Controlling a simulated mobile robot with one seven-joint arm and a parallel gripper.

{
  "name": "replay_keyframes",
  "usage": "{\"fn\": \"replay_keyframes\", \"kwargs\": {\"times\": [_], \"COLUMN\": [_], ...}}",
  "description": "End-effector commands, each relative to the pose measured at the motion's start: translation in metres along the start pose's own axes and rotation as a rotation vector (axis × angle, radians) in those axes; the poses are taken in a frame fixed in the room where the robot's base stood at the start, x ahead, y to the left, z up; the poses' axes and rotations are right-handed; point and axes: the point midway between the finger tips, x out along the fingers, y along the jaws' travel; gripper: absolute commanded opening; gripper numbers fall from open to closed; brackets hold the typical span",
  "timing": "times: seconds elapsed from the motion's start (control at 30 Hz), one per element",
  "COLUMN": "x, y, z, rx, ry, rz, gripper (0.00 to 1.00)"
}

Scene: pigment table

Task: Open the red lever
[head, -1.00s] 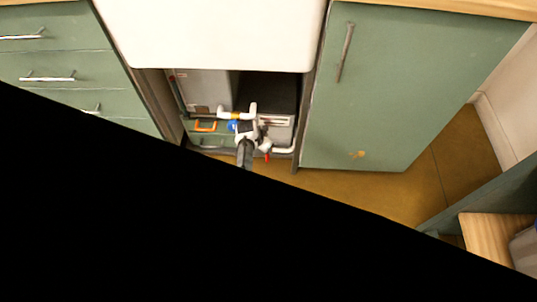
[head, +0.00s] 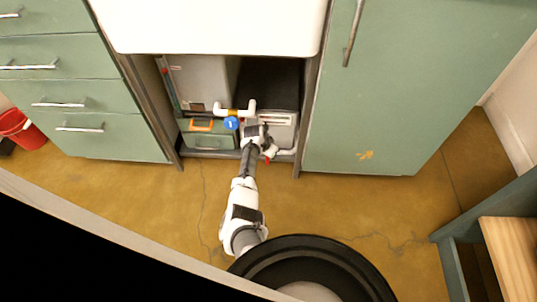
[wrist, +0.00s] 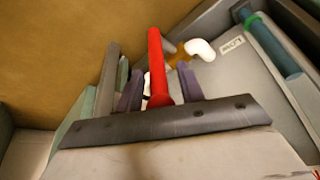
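The red lever (wrist: 157,65) rises in the middle of the wrist view, between the two fingers of my gripper (wrist: 160,85). The fingers stand apart on either side of it. A narrow gap shows on its left, and I cannot tell whether the right finger touches it. In the head view only a small red part of the lever (head: 271,152) shows beside my gripper (head: 262,143), inside the open space under the white sink. My gripper and wrist hide the rest of it there.
White piping (head: 248,108) and a round blue piece (head: 231,123) sit close by my gripper. A green box with an orange handle (head: 201,125) stands to the left. Cabinet fronts (head: 385,90) flank the opening. A red bucket (head: 20,128) stands far left. The floor before the opening is clear.

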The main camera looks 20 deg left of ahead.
Motion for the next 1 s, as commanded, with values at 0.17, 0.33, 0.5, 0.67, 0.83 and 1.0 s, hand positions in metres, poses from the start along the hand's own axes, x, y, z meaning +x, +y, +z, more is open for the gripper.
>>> {"fn": "replay_keyframes", "kwargs": {"times": [0.17,0.33,0.5,0.67,0.83,1.0], "x": [0.0000,0.0000,0.0000,0.0000,-0.0004,-0.0005], "y": [-0.0001,-0.0001,-0.0002,-0.0003,0.0010,0.0055], "z": [-0.0003,-0.0002,-0.0002,-0.0001,-0.0012,-0.0045], "rx": [0.000,0.000,-0.001,-0.001,0.003,0.024], "ry": [0.000,0.000,0.000,0.000,-0.006,-0.037], "rz": [0.000,0.000,0.000,-0.001,-0.008,-0.052], "gripper": [0.38,0.26,0.04,0.00,0.00,0.00]}}
